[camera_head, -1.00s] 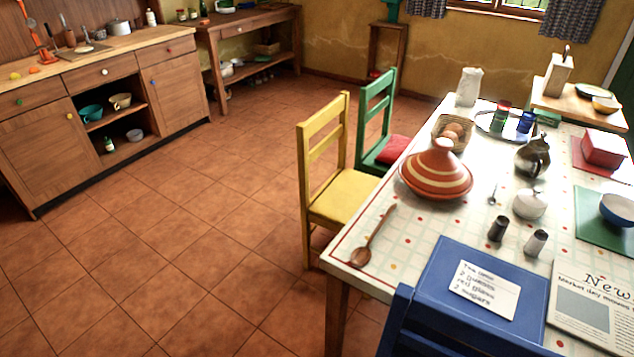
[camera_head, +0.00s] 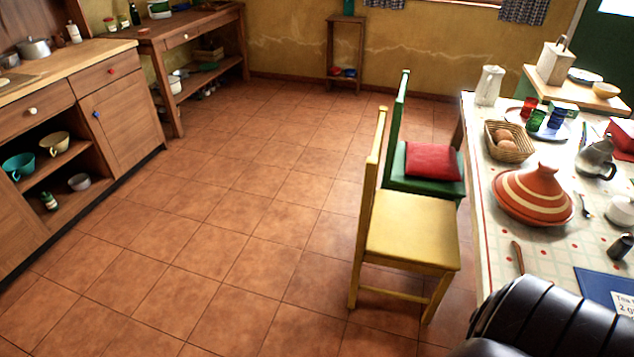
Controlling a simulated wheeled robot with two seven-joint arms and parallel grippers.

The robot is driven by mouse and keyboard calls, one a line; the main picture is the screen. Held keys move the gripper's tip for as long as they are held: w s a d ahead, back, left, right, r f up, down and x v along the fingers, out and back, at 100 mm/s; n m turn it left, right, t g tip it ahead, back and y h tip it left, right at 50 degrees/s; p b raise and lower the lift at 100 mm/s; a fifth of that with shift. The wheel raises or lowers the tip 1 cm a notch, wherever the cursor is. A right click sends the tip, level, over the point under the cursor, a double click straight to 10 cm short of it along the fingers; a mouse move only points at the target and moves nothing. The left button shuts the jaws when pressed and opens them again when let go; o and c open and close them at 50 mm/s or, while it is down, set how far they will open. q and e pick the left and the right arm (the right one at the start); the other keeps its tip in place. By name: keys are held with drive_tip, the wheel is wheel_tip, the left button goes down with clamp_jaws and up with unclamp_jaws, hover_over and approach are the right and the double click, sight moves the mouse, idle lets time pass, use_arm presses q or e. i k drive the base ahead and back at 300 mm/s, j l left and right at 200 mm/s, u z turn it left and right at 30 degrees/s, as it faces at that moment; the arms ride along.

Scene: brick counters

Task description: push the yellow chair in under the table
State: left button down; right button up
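The yellow chair (camera_head: 412,232) stands upright on the tiled floor at the left side of the table (camera_head: 482,222). Its seat faces the table and its backrest is on the side away from it. Most of the seat shows, with its right edge close to the table's left edge. A black rounded part of mine covers the bottom right corner and hides the near end of the table. Neither of my grippers is in view.
A green chair (camera_head: 396,170) with a red cushion (camera_head: 432,161) stands just behind the yellow one. The tagine (camera_head: 533,196), basket (camera_head: 508,142) and pitcher (camera_head: 488,86) stand on the table. The floor (camera_head: 250,250) left of the chairs is clear up to the wooden cabinets (camera_head: 122,112).

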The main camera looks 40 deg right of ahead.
sight(398, 230)
drive_tip(key=i+z, duration=0.2)
drive_tip(key=i, duration=0.2)
drive_tip(key=i+j+z, duration=0.2)
drive_tip(key=i, duration=0.2)
drive_tip(key=i+j+z, duration=0.2)
drive_tip(key=i, duration=0.15)
drive_tip(key=i+z, duration=0.25)
drive_tip(key=z, duration=0.2)
drive_tip(key=i+j+z, duration=0.2)
drive_tip(key=z, duration=0.25)
drive_tip(key=i+j+z, duration=0.2)
drive_tip(key=z, duration=0.25)
drive_tip(key=i+j+z, duration=0.2)
drive_tip(key=z, duration=0.25)
drive_tip(key=i+j+z, duration=0.1)
drive_tip(key=j+z, duration=0.35)
